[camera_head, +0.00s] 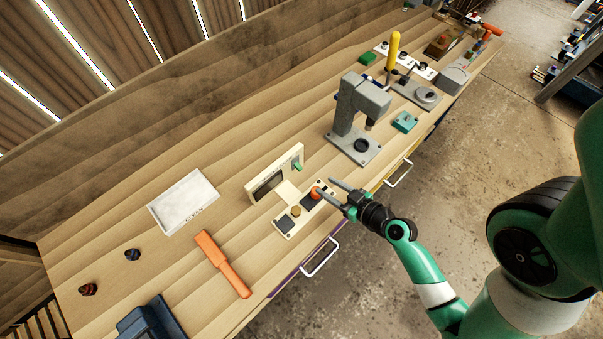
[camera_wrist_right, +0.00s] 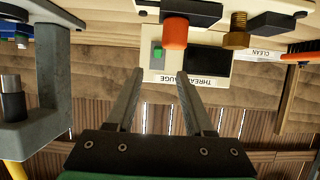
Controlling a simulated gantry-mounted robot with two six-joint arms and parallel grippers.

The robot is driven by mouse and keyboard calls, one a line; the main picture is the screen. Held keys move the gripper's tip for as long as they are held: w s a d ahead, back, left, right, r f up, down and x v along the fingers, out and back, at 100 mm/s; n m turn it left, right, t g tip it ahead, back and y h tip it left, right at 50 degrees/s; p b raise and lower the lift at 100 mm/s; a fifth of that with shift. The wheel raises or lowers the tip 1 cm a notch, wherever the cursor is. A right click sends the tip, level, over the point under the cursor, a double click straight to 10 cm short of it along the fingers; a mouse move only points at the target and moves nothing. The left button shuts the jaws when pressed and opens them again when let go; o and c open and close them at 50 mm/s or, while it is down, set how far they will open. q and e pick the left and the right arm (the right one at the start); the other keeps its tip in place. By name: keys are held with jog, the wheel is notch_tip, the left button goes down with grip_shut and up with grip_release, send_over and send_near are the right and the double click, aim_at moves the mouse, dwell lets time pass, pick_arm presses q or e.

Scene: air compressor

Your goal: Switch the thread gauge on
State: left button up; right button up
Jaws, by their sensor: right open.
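The thread gauge (camera_head: 252,193) stands near the front edge of the bench. It has a cream upright panel with a dark screen (camera_head: 269,184) and a green button (camera_head: 298,166). Its flat base (camera_head: 286,222) carries an orange knob (camera_head: 315,193) and a brass fitting (camera_head: 296,210). My right gripper (camera_head: 326,189) is open and empty, its fingertips close to the orange knob. In the right wrist view the picture is upside down; the green button (camera_wrist_right: 157,52) shows between the open fingers (camera_wrist_right: 160,72), with the panel beyond them. The screen looks dark. My left gripper is out of view.
A grey press (camera_head: 358,110) stands just right of the gauge, with a teal block (camera_head: 404,122) beside it. A white CLEAN tray (camera_head: 183,201) and an orange tool (camera_head: 222,262) lie to the left. Bare wood lies between tray and gauge.

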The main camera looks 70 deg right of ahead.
aim_at(300, 168)
jog(key=x, duration=0.4)
jog(key=p+x, duration=0.1)
jog(key=x, duration=0.6)
jog(key=shift+w+d+r+p, duration=0.1)
jog(key=shift+w+d+p, duration=0.25)
jog(key=shift+d+p, duration=0.05)
grip_shut()
